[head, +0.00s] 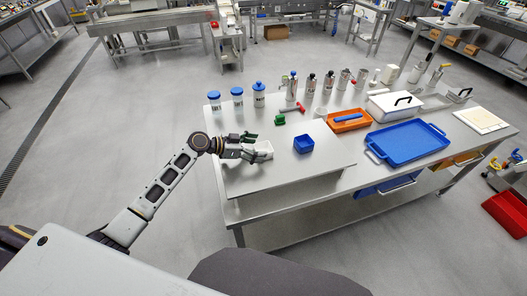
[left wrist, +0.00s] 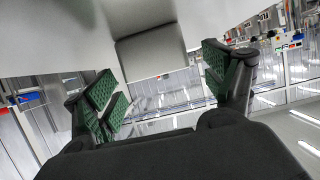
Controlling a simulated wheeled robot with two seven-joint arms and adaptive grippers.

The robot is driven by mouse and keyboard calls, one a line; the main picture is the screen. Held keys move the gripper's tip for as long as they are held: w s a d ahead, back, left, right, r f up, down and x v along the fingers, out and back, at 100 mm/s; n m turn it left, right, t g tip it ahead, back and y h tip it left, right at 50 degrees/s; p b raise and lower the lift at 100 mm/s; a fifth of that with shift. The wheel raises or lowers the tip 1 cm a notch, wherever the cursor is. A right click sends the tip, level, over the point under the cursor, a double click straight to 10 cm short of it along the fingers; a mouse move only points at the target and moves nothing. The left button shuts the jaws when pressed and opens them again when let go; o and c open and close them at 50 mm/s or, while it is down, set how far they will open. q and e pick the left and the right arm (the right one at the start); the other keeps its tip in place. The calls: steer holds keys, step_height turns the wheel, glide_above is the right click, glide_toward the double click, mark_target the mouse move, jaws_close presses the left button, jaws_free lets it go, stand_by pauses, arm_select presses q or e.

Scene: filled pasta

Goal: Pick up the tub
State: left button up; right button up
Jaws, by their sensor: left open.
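A small white tub (head: 264,149) stands on the left part of the metal table's raised board, right at my left gripper (head: 250,149). In the left wrist view, the pale tub (left wrist: 152,53) lies between and just beyond the green-padded fingertips of the left gripper (left wrist: 160,80). The fingers are open, with a gap to the tub visible on each side. My right gripper is not in view.
Blue-lidded jars (head: 237,99) and metal bottles line the back of the table. A red and green tool (head: 288,116) lies behind the blue container. An orange tray (head: 348,121) and a large blue tray (head: 407,143) are to the right. The board's front (head: 265,180) is clear.

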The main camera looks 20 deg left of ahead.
mark_target(271, 148)
arm_select(q)
steer(key=shift+p+x, duration=0.35)
steer(key=shift+x, duration=1.15)
steer(key=c, duration=1)
steer(key=shift+r, duration=0.15)
steer(key=shift+r+b, duration=0.7)
steer(key=shift+r, duration=4.15)
